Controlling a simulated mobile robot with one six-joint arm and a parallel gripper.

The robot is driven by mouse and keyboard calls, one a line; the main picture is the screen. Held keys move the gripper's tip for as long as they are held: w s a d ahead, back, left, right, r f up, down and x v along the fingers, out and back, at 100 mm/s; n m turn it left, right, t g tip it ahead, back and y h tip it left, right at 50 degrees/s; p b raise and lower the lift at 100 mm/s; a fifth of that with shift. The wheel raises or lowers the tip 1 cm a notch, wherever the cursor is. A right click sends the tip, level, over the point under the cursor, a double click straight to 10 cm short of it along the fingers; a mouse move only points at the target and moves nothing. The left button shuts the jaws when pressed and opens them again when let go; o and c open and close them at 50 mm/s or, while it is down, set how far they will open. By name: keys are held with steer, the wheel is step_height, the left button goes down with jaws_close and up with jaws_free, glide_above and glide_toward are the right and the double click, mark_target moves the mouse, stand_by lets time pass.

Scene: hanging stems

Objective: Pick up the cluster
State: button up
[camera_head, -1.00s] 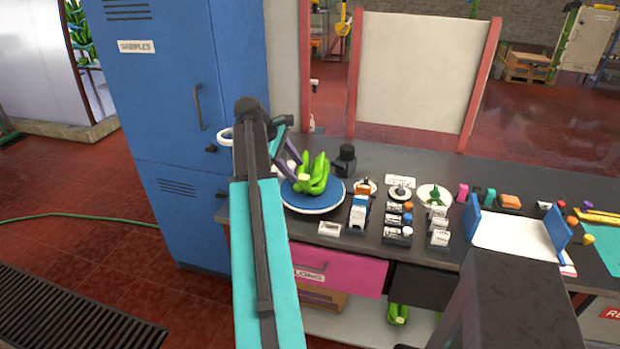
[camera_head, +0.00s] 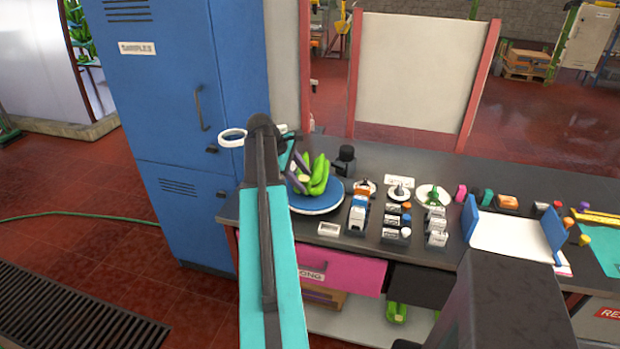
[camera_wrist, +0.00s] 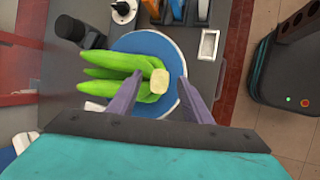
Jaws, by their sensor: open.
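The cluster is a bunch of green bananas (camera_head: 316,178) lying on a round blue and white plate (camera_head: 318,207) at the left end of the dark workbench. In the wrist view the cluster (camera_wrist: 117,72) points left, with its pale cut crown (camera_wrist: 159,81) at the right. My gripper (camera_wrist: 155,78) is open, its two purple fingers on either side of the crown. I cannot tell whether they touch it. In the head view my gripper (camera_head: 297,172) is at the left side of the cluster, and my arm hides part of the bench edge.
A black device (camera_head: 345,160) stands just behind the plate. A small white tray (camera_head: 328,229) and several small bottles and boxes lie to the right. A blue cabinet (camera_head: 180,120) stands to the left. More green bananas (camera_head: 397,312) lie on the shelf below.

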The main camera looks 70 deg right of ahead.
steer(key=shift+c, duration=0.4)
jaws_close()
steer(key=shift+r, duration=0.1)
steer(key=shift+d+r, duration=0.1)
steer(key=shift+r+b, duration=0.8)
steer(key=shift+r, duration=0.65)
steer(key=shift+s+a+r, duration=0.15)
steer(key=shift+a, duration=0.05)
steer(key=s+a+r+b, duration=0.1)
steer(key=s+a+b, duration=0.3)
steer(key=s+a, duration=0.5)
steer(key=a, duration=0.3)
steer(key=shift+a+r, duration=0.25)
steer(key=shift+a, duration=0.1)
steer(key=shift+r, duration=0.15)
